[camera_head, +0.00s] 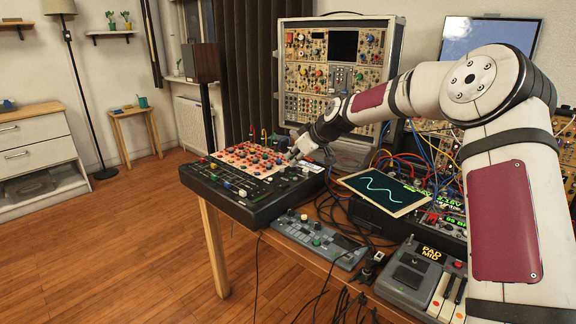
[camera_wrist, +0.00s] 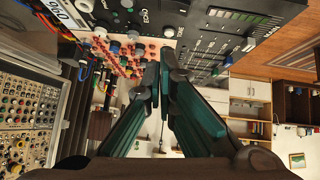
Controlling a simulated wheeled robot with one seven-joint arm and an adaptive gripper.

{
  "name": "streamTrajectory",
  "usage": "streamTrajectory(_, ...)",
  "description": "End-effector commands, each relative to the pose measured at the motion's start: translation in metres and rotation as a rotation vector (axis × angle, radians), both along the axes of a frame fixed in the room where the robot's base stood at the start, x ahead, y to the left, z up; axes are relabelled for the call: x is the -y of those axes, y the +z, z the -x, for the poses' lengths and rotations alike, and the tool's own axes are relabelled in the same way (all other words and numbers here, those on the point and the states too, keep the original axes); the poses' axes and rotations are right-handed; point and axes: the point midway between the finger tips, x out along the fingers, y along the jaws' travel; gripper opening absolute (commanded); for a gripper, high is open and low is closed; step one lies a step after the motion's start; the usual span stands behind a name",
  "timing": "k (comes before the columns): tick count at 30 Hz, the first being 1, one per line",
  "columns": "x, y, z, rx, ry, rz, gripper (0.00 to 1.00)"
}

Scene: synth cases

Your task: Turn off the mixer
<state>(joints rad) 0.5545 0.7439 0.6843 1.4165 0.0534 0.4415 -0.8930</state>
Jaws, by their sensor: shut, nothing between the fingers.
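The mixer (camera_head: 240,180) is a black console with a salmon knob panel (camera_head: 250,158) at the back and dark fader strips at the front. It sits on the wooden table's far left end. In the wrist view the mixer (camera_wrist: 200,38) fills the top, with knobs, faders and a level meter. My gripper (camera_head: 296,154) is at the mixer's right back corner. In the wrist view my gripper (camera_wrist: 163,62) has its dark green fingers shut and empty, tips close to the panel; whether they touch it is unclear. No power switch can be made out.
A small grey controller (camera_head: 318,240) and a tablet with a wave line (camera_head: 384,190) lie to the right. A grey keyboard unit (camera_head: 425,280) is nearer. A tall synth rack (camera_head: 335,70) stands behind. Cables hang over the table's front edge.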

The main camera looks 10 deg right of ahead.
Motion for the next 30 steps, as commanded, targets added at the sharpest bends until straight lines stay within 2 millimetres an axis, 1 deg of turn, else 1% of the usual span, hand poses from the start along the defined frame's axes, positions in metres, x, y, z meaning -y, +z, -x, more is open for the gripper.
streamTrajectory(1, 0.008, 0.009, 0.006, 0.000, -0.004, 0.001, 0.00)
streamTrajectory(4, 0.015, 0.020, 0.014, 0.000, -0.004, 0.001, 0.00)
streamTrajectory(9, 0.023, 0.031, 0.024, -0.002, -0.002, 0.000, 0.00)
streamTrajectory(13, 0.025, 0.034, 0.026, -0.002, 0.000, -0.001, 0.00)
streamTrajectory(21, 0.025, 0.034, 0.026, -0.001, -0.001, 0.000, 0.00)
streamTrajectory(24, 0.022, 0.035, 0.029, -0.006, 0.003, 0.006, 0.00)
streamTrajectory(26, 0.017, 0.037, 0.036, -0.020, 0.007, 0.017, 0.00)
streamTrajectory(29, 0.001, 0.043, 0.060, -0.068, 0.015, 0.052, 0.00)
streamTrajectory(30, -0.006, 0.046, 0.074, -0.094, 0.017, 0.071, 0.00)
